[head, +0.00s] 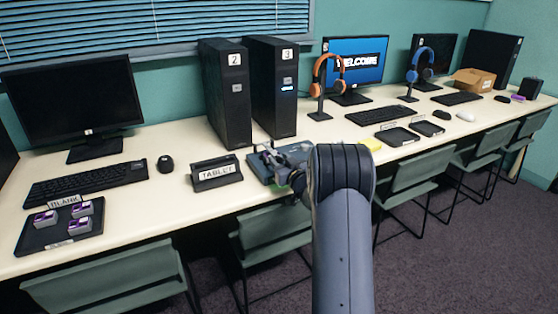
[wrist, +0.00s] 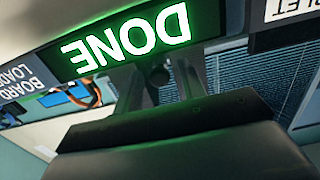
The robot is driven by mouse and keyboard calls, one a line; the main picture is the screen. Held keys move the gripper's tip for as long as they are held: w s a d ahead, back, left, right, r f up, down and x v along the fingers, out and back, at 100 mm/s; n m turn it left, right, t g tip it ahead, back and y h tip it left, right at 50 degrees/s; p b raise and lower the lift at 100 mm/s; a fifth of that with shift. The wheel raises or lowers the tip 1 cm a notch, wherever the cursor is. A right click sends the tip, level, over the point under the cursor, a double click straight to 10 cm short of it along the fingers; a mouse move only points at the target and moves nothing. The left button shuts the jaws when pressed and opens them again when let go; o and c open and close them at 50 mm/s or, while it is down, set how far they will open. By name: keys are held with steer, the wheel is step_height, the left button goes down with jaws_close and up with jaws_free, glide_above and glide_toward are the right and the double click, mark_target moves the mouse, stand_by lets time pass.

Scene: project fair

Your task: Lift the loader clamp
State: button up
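The board loader (head: 268,167) sits on the desk in the head view, right of the TABLET stand, partly hidden by my arm. In the wrist view its label BOARD LOADER (wrist: 25,75) shows, along with a lit green DONE panel (wrist: 125,40), upside down. My gripper (head: 297,180) is at the loader's right side in the head view, mostly hidden by my wrist. In the wrist view its two grey fingers (wrist: 160,85) stand apart, close to the panel. A small dark round part lies between them, with gaps beside it. I cannot make out the clamp clearly.
A dark tray (head: 60,236) marked BLANK holds several purple-and-white pieces at left. The TABLET stand (head: 216,173) is beside the loader. Towers 2 (head: 228,110) and 3 (head: 272,100) stand behind. Two small trays (head: 397,137) lie right. Green chairs (head: 270,238) line the front edge.

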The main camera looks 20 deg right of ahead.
steer(key=shift+w, duration=0.55)
steer(key=shift+c, duration=0.3)
jaws_close()
